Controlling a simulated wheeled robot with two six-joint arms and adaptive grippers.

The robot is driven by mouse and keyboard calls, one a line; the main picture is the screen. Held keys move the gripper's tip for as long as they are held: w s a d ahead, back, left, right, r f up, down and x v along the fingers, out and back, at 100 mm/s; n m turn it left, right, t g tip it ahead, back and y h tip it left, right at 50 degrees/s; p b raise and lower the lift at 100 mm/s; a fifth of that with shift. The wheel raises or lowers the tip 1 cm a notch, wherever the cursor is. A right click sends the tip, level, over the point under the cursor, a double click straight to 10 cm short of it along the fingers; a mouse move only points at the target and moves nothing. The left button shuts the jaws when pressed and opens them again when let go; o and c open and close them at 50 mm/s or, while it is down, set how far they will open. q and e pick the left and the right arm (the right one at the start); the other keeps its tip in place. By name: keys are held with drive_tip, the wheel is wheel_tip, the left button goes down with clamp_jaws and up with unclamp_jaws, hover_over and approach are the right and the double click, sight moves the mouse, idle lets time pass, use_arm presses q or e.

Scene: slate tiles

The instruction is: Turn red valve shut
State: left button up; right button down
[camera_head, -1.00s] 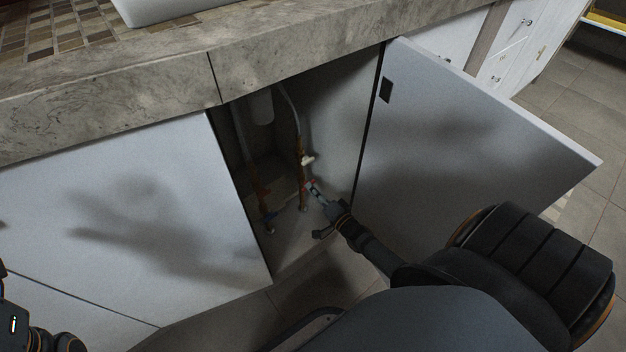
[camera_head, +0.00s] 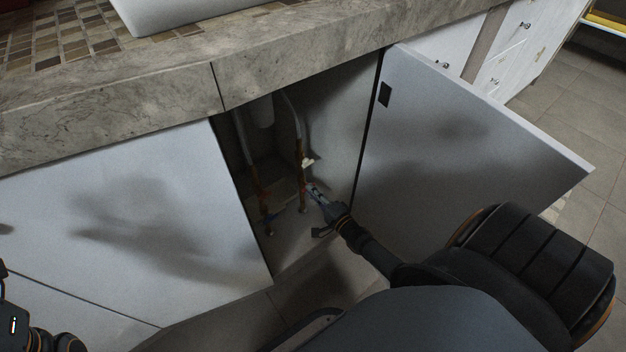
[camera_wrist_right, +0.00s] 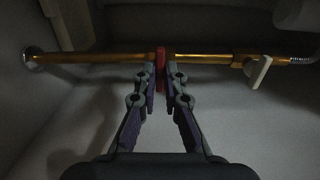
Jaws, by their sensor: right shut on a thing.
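The red valve (camera_wrist_right: 160,57) is a small red handle on a copper pipe (camera_wrist_right: 95,58) in the right wrist view. My right gripper (camera_wrist_right: 161,76) has one finger on each side of the handle and is shut on it. In the head view my right gripper (camera_head: 312,189) reaches into the open cabinet at the right-hand copper pipe (camera_head: 301,178). There its fingers largely hide the red valve. Of my left arm only a dark part shows at the lower left corner; its gripper is out of view.
A white lever (camera_head: 307,162) sits on the same pipe, beyond the red handle. A second pipe with a blue handle (camera_head: 277,212) stands to its left. The open cabinet door (camera_head: 450,150) is right of my arm; a closed door (camera_head: 120,210) is at left, under the stone counter (camera_head: 110,95).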

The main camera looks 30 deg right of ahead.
drive_tip(key=c, duration=1.4)
unclamp_jaws()
drive_tip(key=shift+c, duration=0.2)
drive_tip(key=s, duration=1.2)
drive_tip(key=shift+d, duration=0.45)
